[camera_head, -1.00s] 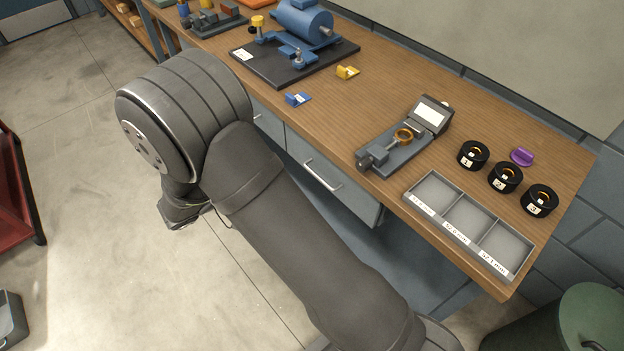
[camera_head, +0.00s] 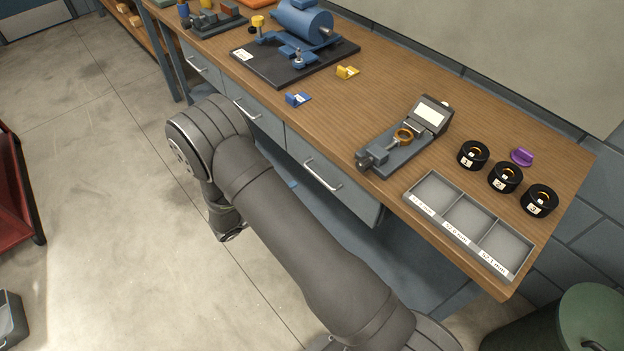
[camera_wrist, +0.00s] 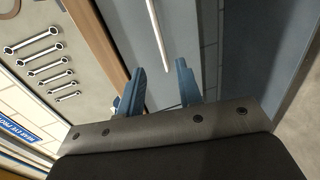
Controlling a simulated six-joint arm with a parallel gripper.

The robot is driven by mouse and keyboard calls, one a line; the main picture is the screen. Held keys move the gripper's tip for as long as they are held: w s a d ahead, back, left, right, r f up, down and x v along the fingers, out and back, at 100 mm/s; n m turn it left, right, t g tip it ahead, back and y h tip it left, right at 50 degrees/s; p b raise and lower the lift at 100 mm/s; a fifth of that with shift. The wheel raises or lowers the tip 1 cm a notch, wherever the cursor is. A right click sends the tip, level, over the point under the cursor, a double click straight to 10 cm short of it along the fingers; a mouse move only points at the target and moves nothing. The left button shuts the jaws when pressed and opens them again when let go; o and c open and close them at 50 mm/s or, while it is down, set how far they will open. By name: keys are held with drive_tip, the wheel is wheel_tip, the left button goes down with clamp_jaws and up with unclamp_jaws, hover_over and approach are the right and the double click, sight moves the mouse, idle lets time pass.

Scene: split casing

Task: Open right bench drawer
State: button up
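The right bench drawer (camera_head: 352,197) is the grey front under the bench top in the head view, and it looks shut. Its pale bar handle (camera_head: 322,174) is in plain view. In the wrist view a pale handle bar (camera_wrist: 158,34) crosses a grey drawer front (camera_wrist: 185,30); I cannot tell for sure which drawer this is. My gripper (camera_wrist: 161,72) is open, its two blue fingers apart with nothing between them. The bar lies beyond the fingertips, apart from them. In the head view my fingers are not clearly visible; my wrist hangs in front of the bench.
Two other drawers (camera_head: 247,108) (camera_head: 200,65) sit further left. The wooden bench top (camera_head: 400,85) carries a gauge device (camera_head: 400,150), a three-part tray (camera_head: 468,222), black rings (camera_head: 505,177) and a blue machine (camera_head: 303,22).

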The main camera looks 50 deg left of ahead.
drive_tip(key=x, duration=0.9)
drive_tip(key=shift+w, duration=0.35)
drive_tip(key=shift+c, duration=0.2)
clamp_jaws()
